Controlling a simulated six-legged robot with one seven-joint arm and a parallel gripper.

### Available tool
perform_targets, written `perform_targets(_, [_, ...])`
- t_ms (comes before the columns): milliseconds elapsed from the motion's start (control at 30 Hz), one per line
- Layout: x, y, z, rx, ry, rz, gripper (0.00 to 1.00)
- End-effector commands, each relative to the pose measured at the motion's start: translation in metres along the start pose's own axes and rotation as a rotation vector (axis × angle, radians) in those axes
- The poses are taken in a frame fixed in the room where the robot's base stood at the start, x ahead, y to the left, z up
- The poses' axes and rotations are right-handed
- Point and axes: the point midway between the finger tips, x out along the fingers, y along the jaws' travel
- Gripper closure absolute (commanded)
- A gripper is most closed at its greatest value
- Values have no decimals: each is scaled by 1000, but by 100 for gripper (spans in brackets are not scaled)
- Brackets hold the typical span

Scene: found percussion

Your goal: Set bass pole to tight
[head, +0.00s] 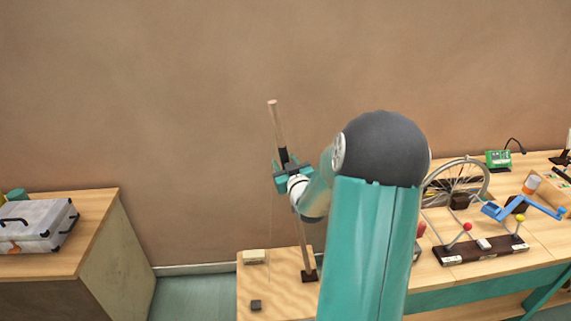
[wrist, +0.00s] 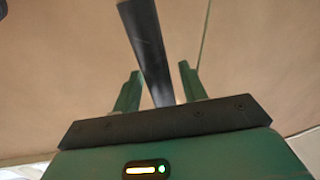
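The bass pole (head: 277,122) is a wooden stick with a black sleeve (head: 283,156) partway up. It leans a little to the left in the head view, with its foot in a dark block (head: 309,276). A thin string (head: 269,235) hangs to its left. My gripper (head: 284,163) is at the black sleeve. In the wrist view, the sleeve (wrist: 148,45) runs down between the two green fingers (wrist: 158,82), with a narrow gap on each side. The fingers look open around it. My arm hides part of the bench right of the pole.
A cream block (head: 254,257) and a small dark block (head: 256,305) are on the bench near the pole foot. At right are a spoked wheel (head: 465,165), a blue crank (head: 522,207) and a dark board (head: 481,251). A case (head: 35,224) lies on the left cabinet (head: 95,215).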

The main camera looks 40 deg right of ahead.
Motion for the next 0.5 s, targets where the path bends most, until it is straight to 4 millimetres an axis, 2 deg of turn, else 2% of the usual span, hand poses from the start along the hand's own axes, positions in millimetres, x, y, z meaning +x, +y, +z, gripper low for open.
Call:
perform_targets(33, [0,0,0,0,0,0,66])
perform_targets(200, [0,0,0,0,0,0,99])
perform_targets(400, [-1,2,0,2,1,1,100])
perform_targets(500, [-2,13,1,18,5,5,100])
